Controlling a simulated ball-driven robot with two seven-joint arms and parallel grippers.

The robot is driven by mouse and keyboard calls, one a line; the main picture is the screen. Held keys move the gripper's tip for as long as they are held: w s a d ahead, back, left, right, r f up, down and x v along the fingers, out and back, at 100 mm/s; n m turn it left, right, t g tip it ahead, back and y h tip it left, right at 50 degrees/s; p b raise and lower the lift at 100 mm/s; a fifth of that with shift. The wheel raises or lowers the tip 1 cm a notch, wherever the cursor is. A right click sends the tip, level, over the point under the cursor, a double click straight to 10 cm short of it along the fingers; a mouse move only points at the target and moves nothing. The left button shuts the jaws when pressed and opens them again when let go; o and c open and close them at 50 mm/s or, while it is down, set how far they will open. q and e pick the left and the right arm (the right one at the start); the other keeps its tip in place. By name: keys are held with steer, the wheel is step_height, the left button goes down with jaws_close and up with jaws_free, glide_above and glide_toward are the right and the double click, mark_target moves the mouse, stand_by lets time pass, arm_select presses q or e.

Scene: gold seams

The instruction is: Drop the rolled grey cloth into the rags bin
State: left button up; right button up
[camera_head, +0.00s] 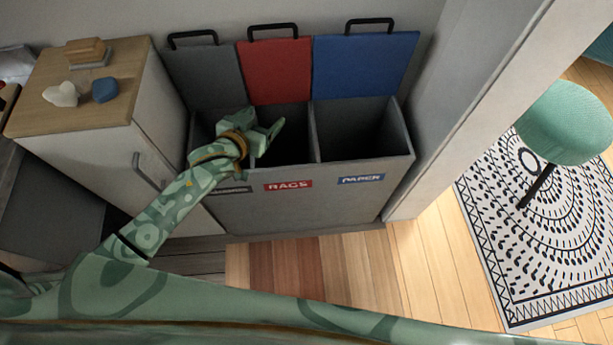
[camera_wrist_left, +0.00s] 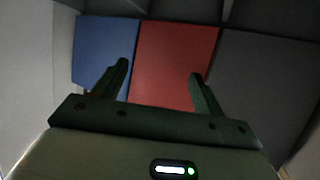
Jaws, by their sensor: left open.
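The rags bin (camera_head: 288,185) is the middle compartment of a grey three-part bin, with a red label on its front. Its red lid (camera_head: 274,72) stands open behind it and also shows in the left wrist view (camera_wrist_left: 176,65). My left gripper (camera_head: 272,136) is over the opening of the rags compartment, near its left side. In the left wrist view its two fingers (camera_wrist_left: 157,82) are apart with nothing between them. I see no rolled grey cloth in either view; the inside of the rags compartment is dark and partly hidden by the gripper. My right gripper is not in view.
The paper compartment (camera_head: 361,180) with its blue lid (camera_head: 365,65) is to the right. A grey-lidded compartment (camera_head: 205,76) is to the left. A wood-topped cabinet (camera_head: 95,108) stands left of the bins. A door frame is at the right; the floor in front is clear.

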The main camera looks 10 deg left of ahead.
arm_select(q)
steer(key=p+v, duration=0.3)
steer(key=v, duration=0.6)
steer(key=shift+s, duration=0.25)
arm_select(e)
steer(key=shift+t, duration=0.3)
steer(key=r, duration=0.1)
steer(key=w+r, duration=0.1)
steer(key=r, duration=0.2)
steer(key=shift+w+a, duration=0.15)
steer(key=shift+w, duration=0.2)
arm_select(q)
steer(key=shift+a, duration=0.1)
